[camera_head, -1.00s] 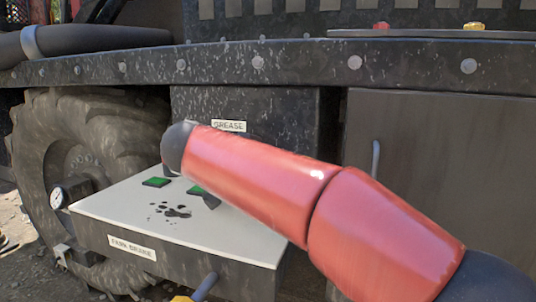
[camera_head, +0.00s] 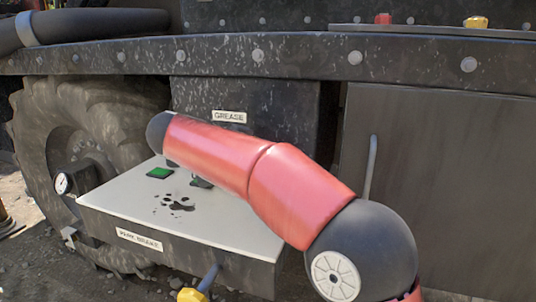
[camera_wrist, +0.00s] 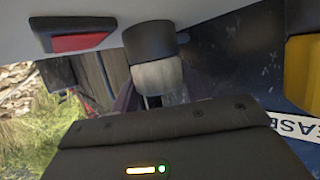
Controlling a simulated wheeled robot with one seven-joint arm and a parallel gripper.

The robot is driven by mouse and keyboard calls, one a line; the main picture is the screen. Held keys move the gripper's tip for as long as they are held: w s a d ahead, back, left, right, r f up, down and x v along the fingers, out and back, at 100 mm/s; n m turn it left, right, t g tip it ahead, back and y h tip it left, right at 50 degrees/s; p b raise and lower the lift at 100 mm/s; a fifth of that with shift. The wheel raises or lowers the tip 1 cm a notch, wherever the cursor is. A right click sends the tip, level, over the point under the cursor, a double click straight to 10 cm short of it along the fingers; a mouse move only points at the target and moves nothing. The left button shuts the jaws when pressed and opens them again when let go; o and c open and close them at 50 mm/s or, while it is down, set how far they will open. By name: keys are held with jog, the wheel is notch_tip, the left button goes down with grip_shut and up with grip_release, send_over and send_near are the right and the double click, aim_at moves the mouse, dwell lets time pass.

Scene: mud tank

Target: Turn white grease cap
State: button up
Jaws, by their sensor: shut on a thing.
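In the wrist view, a pale grey-white cap (camera_wrist: 157,76) with a black rounded end stands in front of my gripper (camera_wrist: 158,92). My jaws appear as dark purplish pieces on both sides of the cap, shut on it; their tips are partly hidden by my gripper body. A cut-off label reading "EASE" (camera_wrist: 293,127) is at the right. In the head view, the GREASE label (camera_head: 229,117) is on a dark box front above the pale panel. My red arm hides my gripper and the cap there.
The pale panel (camera_head: 130,207) bears a green switch (camera_head: 159,173) and dark stains. A PARK BRAKE label (camera_head: 139,240), gauge (camera_head: 63,183), tyre (camera_head: 75,115) and yellow knob (camera_head: 191,295) are nearby. The wrist view shows a red piece (camera_wrist: 80,42) and a yellow piece (camera_wrist: 303,72).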

jog(key=shift+f, duration=0.2)
jog(key=o, duration=1)
jog(key=shift+r, duration=0.1)
jog(key=shift+p+v, duration=0.9)
jog(key=shift+v, duration=3)
